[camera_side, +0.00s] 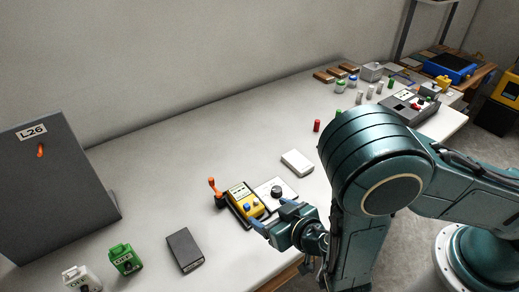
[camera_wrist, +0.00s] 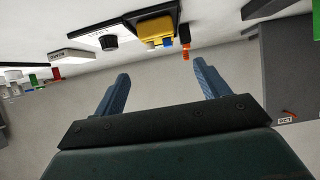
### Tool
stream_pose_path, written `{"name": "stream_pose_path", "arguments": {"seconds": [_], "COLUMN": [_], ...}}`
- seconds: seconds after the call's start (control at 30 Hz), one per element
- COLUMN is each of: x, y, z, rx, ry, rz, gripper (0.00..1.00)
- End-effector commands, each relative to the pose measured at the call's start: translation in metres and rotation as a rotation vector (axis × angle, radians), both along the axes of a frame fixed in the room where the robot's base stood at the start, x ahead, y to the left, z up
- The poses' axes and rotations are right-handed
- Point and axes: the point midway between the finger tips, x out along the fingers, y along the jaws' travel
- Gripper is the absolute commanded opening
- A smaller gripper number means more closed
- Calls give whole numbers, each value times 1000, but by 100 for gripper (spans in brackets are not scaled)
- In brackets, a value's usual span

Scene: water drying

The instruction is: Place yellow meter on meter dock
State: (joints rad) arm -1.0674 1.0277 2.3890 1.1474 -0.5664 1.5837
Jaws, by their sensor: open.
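The yellow meter (camera_side: 240,192) sits upright on a dark base, which looks like the meter dock (camera_side: 231,207), near the front of the table. Its yellow body also shows at the top of the wrist view (camera_wrist: 156,28), with the dark edge of the base (camera_wrist: 132,17) beside it. I cannot tell how exactly it is seated. My gripper (camera_side: 272,218) is just in front and to the right of the meter in the side view. In the wrist view the fingers (camera_wrist: 162,75) are spread apart with nothing between them, clear of the meter.
An orange-red lever (camera_side: 213,187) stands left of the meter. A white panel with a black knob (camera_side: 277,192) is right beside it. The table's middle is clear.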

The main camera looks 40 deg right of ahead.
Motion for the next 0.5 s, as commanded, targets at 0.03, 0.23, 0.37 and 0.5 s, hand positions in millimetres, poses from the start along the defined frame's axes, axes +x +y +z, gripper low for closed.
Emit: {"name": "stream_pose_path", "arguments": {"seconds": [0.03, 0.23, 0.37, 0.5], "x": [0, 4, 12, 21], "y": [0, -6, -19, -41], "z": [0, 7, 20, 41], "rx": [0, 1, 2, 1], "ry": [0, 2, 9, 30], "rz": [0, -29, -86, -180], "gripper": [74, 74, 74, 74]}}
